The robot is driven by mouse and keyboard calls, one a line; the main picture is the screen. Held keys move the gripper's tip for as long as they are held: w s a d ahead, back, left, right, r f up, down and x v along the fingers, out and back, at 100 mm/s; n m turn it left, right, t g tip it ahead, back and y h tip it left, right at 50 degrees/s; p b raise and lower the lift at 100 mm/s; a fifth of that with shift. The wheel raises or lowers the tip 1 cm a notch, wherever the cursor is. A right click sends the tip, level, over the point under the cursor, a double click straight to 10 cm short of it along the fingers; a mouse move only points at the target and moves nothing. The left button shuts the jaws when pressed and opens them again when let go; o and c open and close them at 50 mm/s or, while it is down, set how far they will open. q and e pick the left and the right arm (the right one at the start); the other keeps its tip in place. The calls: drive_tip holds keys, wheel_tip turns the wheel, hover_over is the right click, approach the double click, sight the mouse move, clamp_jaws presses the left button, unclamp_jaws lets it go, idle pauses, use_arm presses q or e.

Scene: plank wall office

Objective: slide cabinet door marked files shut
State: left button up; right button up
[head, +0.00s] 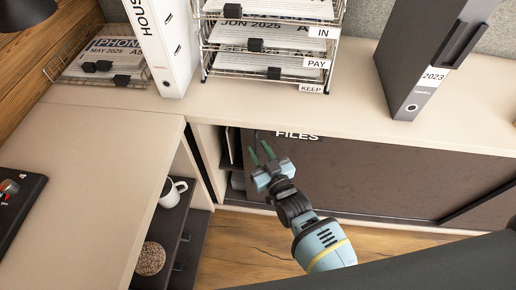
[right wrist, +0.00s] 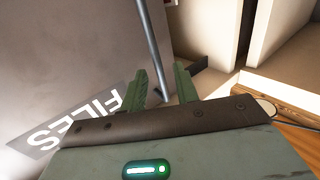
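The dark cabinet door marked FILES (head: 370,180) stands under the desk top, with an open gap (head: 230,165) at its left end. Its white FILES label also shows in the right wrist view (right wrist: 75,125). My right gripper (head: 262,150) is in front of the door near its left edge. In the right wrist view, its two green fingers (right wrist: 160,80) are apart. A thin grey upright bar (right wrist: 150,45), looking like the door's handle, shows between them; I cannot tell whether they touch it. My left gripper is not in view.
On the desk top (head: 340,110) stand a wire letter rack (head: 268,58), a white binder (head: 165,45) and a dark 2023 binder (head: 425,60). At left, open shelves hold a white mug (head: 172,192) and a round brown object (head: 151,258). Wooden floor (head: 235,250) shows below.

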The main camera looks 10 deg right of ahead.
drive_tip(key=v, duration=0.7)
drive_tip(key=shift+p, duration=0.4)
